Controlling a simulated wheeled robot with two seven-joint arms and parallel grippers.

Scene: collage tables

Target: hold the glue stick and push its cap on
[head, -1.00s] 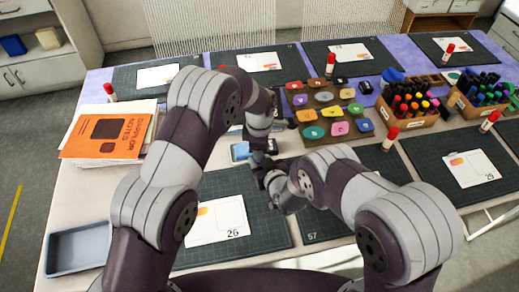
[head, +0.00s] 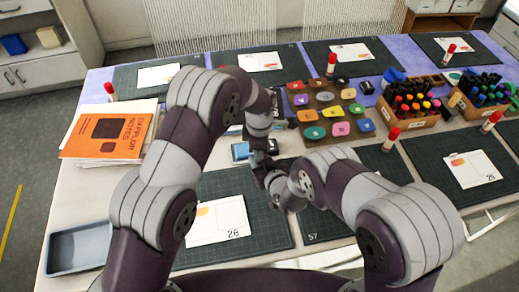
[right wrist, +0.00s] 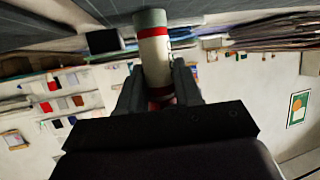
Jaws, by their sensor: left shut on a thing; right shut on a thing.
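In the right wrist view my right gripper (right wrist: 158,88) is shut on a glue stick (right wrist: 154,56). The stick is a white cylinder with a red band and a grey-green far end, and it points away from the palm. More red shows low between the fingers. In the head view my left gripper (head: 261,163) points down at mid table, close to my right gripper (head: 273,182). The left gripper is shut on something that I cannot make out. No separate cap can be made out. Whether the two held things touch is hidden.
A dark cutting mat (head: 262,218) with a white card (head: 215,222) lies below the grippers. A light blue item (head: 240,151) lies beside them. Several red-capped glue sticks stand on the tables, one at the right (head: 391,138). Orange notes (head: 108,134) and a grey tray (head: 80,247) are left.

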